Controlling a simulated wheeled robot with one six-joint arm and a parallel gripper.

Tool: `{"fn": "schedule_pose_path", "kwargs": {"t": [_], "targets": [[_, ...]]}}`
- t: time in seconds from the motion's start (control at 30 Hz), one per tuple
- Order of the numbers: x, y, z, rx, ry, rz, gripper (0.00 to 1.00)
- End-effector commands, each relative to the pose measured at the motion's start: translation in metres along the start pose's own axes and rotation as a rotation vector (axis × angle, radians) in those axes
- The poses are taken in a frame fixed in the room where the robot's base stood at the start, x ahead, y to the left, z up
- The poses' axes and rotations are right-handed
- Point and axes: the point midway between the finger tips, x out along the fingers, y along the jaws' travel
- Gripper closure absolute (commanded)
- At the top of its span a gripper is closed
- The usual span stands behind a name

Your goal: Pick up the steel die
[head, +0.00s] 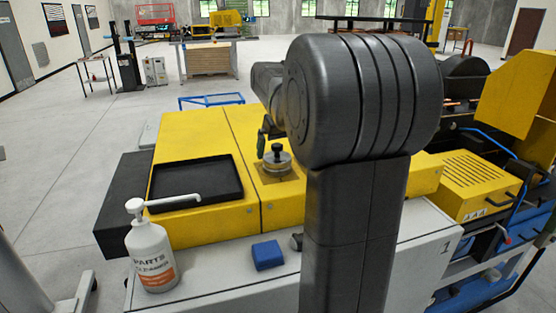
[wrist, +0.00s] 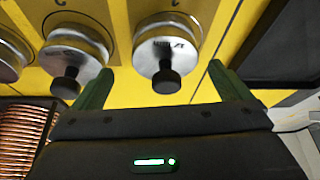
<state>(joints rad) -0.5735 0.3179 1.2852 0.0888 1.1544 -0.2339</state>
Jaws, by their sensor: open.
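Several steel dies with black knobs stand in a row on the yellow machine top in the wrist view. The right one (wrist: 166,42) sits between the lines of my two open fingers, its knob towards my gripper (wrist: 158,78). Another die (wrist: 75,52) is beyond my left finger, and a third (wrist: 10,55) is cut off at the left edge. My gripper is open and empty; I cannot tell its exact height above the knob. In the head view one steel die (head: 277,160) shows beside my arm, which hides the others.
A black tray (head: 196,183) lies left of the die on the yellow top (head: 238,216). A white pump bottle (head: 151,254) and a blue block (head: 267,255) stand on the front ledge. Copper coils (wrist: 22,138) show at the lower left in the wrist view.

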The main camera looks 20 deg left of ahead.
Motion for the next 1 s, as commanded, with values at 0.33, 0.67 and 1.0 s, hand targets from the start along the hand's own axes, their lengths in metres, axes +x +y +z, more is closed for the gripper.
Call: {"fn": "schedule_pose_path", "kwargs": {"t": [0.33,0.67,1.0], "targets": [[0.044,-0.005,0.002,0.0,-0.003,-0.001,0.03],[0.046,-0.005,0.003,-0.001,0.0,0.0,0.17],[0.046,-0.005,0.002,-0.001,0.0,0.0,0.83]]}}
